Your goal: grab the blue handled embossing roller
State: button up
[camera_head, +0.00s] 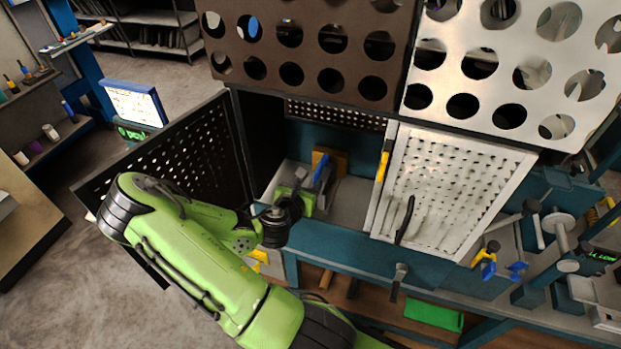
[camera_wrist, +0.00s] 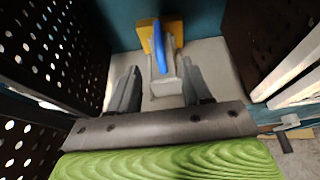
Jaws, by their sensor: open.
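The blue-handled embossing roller (camera_wrist: 159,52) lies inside an open cabinet, with its blue handle upright in the wrist view and a pale grey part below it. It also shows in the head view (camera_head: 321,167). A yellow-tan block (camera_wrist: 172,33) is right behind it, and I cannot tell if they touch. My gripper (camera_wrist: 157,78) is open, with one grey finger on each side of the roller's lower part in the wrist view. I cannot tell whether the fingers touch it. In the head view my gripper (camera_head: 308,181) reaches into the cabinet and partly hides the roller.
A black perforated door (camera_head: 175,150) stands open at left, and a white perforated door (camera_head: 440,190) at right. Perforated panels (camera_head: 310,50) hang above the opening. A yellow-handled tool (camera_head: 382,165) is by the right door's edge. The cabinet's grey floor (camera_head: 350,205) is bare at right.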

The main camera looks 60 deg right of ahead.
aim_at(320, 166)
jog(key=b+x, duration=0.1)
jog(key=x, duration=0.8)
jog(key=shift+w+d+f, duration=0.1)
jog(key=shift+w+d, duration=0.15)
jog(key=x, duration=0.6)
jog(key=shift+f+p, duration=0.1)
jog(key=shift+p, duration=0.25)
jog(key=shift+a, duration=0.1)
jog(key=shift+c, duration=0.7)
grip_shut()
jog(key=shift+r, duration=0.2)
